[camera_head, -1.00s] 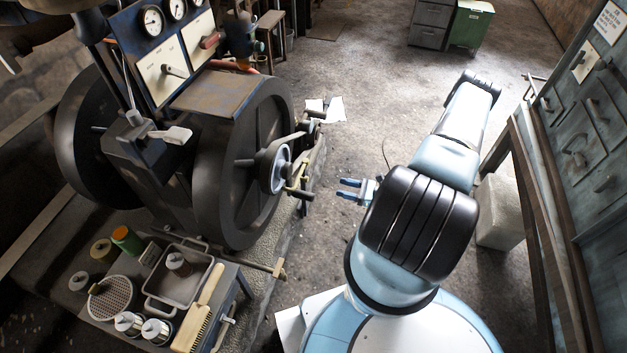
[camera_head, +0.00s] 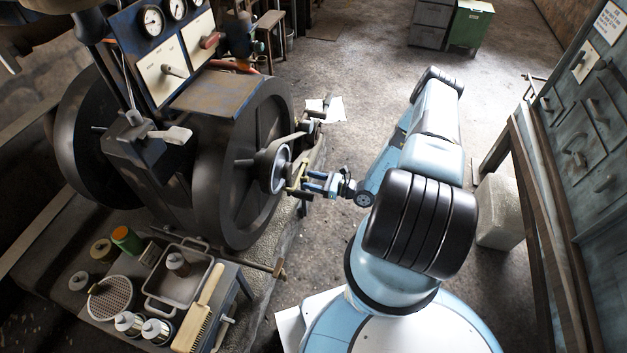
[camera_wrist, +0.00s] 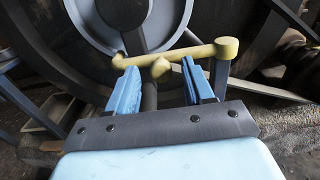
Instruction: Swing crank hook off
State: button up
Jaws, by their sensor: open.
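The crank hook is a yellow bar with a round knob at one end, and it shows in the wrist view (camera_wrist: 190,53) in front of the grey hub (camera_wrist: 125,22). In the head view the yellow hook (camera_head: 294,182) hangs at the hub of the large dark flywheel (camera_head: 243,165). My gripper (camera_head: 308,182) is close to the hook from the right. In the wrist view my gripper (camera_wrist: 158,82) is open, its two blue fingers on either side of a short yellow stub below the bar. I cannot tell whether the fingers touch it.
A bench (camera_head: 236,275) with a tray (camera_head: 158,298), brush (camera_head: 200,310) and cans stands at the lower left. A wooden-framed bench (camera_head: 535,200) and a pale block (camera_head: 497,212) are on the right.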

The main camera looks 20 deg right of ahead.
jog(key=shift+w+a, duration=0.25)
jog(key=shift+a, duration=0.05)
grip_shut()
dwell(0.4)
